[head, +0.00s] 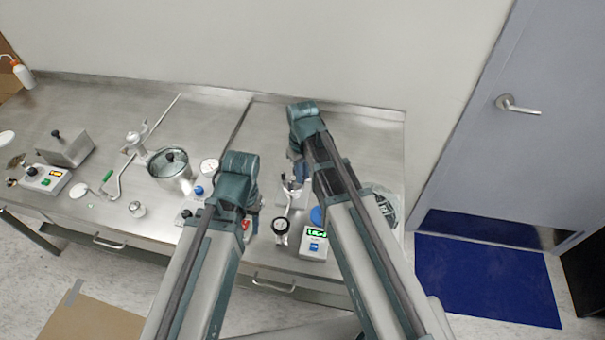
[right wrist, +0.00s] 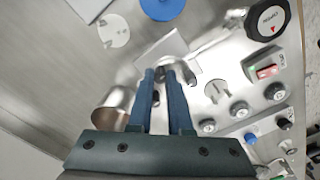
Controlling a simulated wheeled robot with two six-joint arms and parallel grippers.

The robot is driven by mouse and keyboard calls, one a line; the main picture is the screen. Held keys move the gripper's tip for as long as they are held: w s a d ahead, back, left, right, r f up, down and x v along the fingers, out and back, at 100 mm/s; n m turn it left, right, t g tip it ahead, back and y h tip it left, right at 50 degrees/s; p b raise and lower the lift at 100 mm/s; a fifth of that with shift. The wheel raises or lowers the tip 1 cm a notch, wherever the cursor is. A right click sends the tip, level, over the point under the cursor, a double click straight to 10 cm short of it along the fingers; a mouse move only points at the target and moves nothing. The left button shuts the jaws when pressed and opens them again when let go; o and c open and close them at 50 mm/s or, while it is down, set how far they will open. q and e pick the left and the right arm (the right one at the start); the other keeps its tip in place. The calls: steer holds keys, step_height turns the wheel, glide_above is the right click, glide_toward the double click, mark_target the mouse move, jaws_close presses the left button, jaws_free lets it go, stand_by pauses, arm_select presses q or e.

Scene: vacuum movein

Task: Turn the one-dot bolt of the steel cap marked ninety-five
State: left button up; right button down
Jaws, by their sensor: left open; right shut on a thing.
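My right gripper (right wrist: 163,72) is shut in the right wrist view, with its fingertips at a small shiny metal part (right wrist: 180,65) above the steel bench. The held part is mostly hidden between the fingers, and I cannot tell if it is a bolt. In the head view my right gripper (head: 294,180) is over the right bench section, partly hidden by its arm. My left gripper (head: 251,212) is open to the left of it, mostly hidden behind its wrist. I cannot read a ninety-five mark or make out dots on any cap.
A steel cup (right wrist: 113,106) stands left of the right fingers. A black round gauge (right wrist: 268,21) and several knobs (right wrist: 239,110) lie to the right. A display box (head: 314,240) stands near the bench front. A glass-topped steel pot (head: 170,164) stands left of my left arm.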

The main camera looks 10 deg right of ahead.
stand_by(0.3)
steer(key=c, duration=0.8)
jaws_free()
steer(key=shift+c, duration=0.2)
steer(key=shift+r, duration=0.1)
step_height(320, 180, up, 14)
steer(key=p, duration=1.4)
steer(key=shift+f, duration=0.2)
steer(key=shift+c, duration=0.3)
